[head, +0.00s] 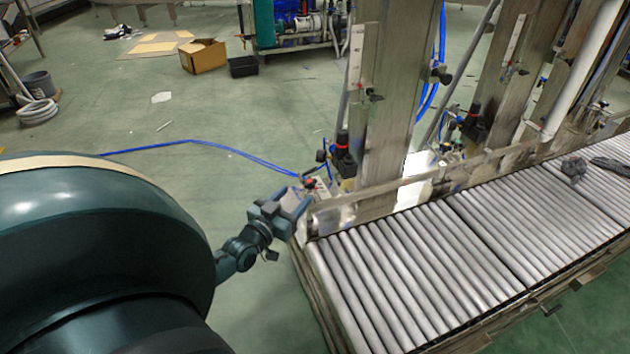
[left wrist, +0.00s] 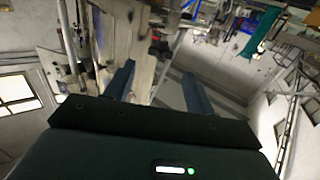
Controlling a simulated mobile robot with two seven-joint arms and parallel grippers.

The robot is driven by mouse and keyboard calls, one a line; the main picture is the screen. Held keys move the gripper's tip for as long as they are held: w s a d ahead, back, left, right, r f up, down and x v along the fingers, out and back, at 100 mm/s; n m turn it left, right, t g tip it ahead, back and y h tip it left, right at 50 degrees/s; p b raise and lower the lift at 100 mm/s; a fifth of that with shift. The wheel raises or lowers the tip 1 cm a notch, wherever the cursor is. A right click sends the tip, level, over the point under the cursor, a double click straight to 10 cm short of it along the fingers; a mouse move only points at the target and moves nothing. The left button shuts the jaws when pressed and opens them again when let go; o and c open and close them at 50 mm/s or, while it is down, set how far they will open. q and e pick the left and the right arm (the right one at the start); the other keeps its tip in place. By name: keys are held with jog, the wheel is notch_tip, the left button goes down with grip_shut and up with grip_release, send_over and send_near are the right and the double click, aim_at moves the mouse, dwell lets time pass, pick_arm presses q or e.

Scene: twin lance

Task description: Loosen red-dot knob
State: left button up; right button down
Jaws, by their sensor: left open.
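A small knob with a red spot (head: 310,183) shows at the near end of the steel frame, just beyond my left gripper. A black fitting with a red band (head: 342,138) stands higher on the post; I cannot tell which of the two is the red-dot knob. My left gripper (head: 289,207) is at the conveyor's left corner, close to the lower knob and apparently not holding it. In the left wrist view its two fingers (left wrist: 158,88) are spread and empty. The knob is not clear in that view. My right gripper is not in view.
A roller conveyor (head: 420,265) runs off to the right, with a steel post (head: 387,100) and side rail behind its near end. A blue hose (head: 215,146) lies across the green floor. A cardboard box (head: 203,56) stands far back. The floor left of the post is mostly clear.

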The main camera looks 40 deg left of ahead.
aim_at(313, 178)
pick_arm(q)
jog(key=w+b, duration=0.1)
jog(key=w, duration=0.2)
jog(key=w+a+b, duration=0.1)
jog(key=w, duration=0.2)
jog(key=w+b, duration=0.1)
jog(key=w, duration=0.2)
jog(key=shift+a+f, duration=0.15)
jog(key=shift+a, duration=0.05)
jog(key=shift+w, duration=0.4)
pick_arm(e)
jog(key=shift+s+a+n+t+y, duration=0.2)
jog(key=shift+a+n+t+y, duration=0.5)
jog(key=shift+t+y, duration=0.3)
